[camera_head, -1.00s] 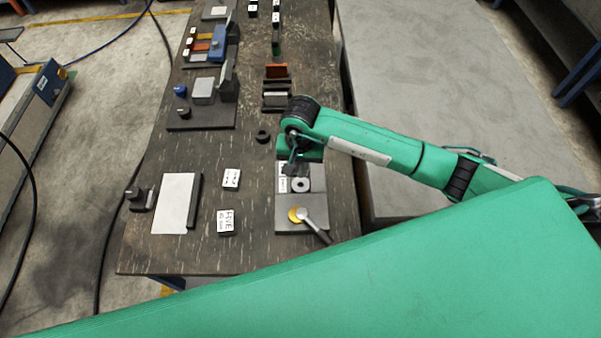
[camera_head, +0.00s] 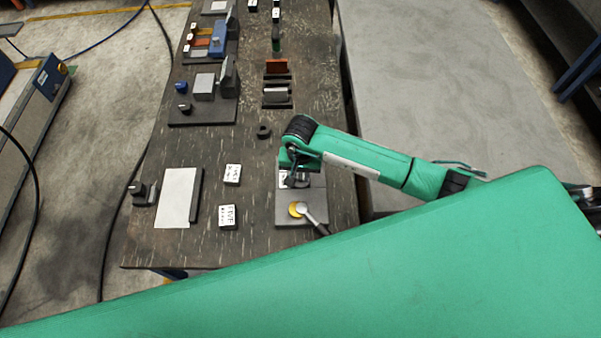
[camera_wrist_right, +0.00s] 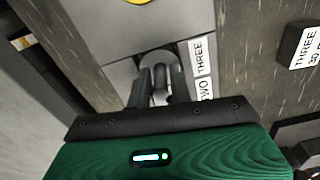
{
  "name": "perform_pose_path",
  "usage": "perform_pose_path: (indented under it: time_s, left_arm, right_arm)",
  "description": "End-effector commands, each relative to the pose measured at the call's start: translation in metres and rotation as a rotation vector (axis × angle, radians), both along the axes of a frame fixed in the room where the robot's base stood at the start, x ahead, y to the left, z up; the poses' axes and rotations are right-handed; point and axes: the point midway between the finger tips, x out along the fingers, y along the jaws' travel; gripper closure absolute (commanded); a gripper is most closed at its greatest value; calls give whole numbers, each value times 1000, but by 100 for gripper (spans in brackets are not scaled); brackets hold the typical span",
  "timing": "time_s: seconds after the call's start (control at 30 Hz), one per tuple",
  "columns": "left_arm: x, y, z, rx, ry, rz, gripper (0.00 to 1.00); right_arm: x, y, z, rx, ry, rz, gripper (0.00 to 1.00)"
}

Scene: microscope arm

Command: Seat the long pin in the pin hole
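My right gripper (camera_head: 296,182) points down over the grey base plate (camera_head: 287,214) at the table's front right. In the right wrist view the two dark fingers (camera_wrist_right: 159,92) are close together around a slim grey rod, seemingly the long pin (camera_wrist_right: 160,76). The pin's lower end is over or in the pale round ring (camera_wrist_right: 148,58) on the plate, which appears to be the pin hole. I cannot tell how deep the pin is. In the head view the gripper covers the ring. My left gripper is out of view.
A yellow disc (camera_head: 295,209) with a grey lever (camera_head: 312,216) is on the plate near the ring. White-topped blocks (camera_head: 232,174) and a pale panel (camera_head: 176,197) lie to the left. A black ring (camera_head: 263,131) and fixtures (camera_head: 203,110) stand farther back.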

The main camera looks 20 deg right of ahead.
Motion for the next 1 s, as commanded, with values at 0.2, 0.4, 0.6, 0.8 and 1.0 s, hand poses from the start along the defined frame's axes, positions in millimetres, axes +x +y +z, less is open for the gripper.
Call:
perform_pose_path:
  time_s: [0.2, 0.4, 0.6, 0.8, 1.0]
  left_arm:
    - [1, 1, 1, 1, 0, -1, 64]
    - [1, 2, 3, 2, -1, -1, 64]
    - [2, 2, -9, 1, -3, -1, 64]
    - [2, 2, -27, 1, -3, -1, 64]
    - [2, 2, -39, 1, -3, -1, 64]
  right_arm:
    - [0, 0, 0, 0, 0, -1, 64]
    - [0, 0, 3, 0, 1, -1, 64]
    - [1, -1, 22, -2, -4, 1, 64]
    - [2, 0, 65, 0, -5, 1, 64]
    - [1, 0, 101, -1, -4, 1, 64]
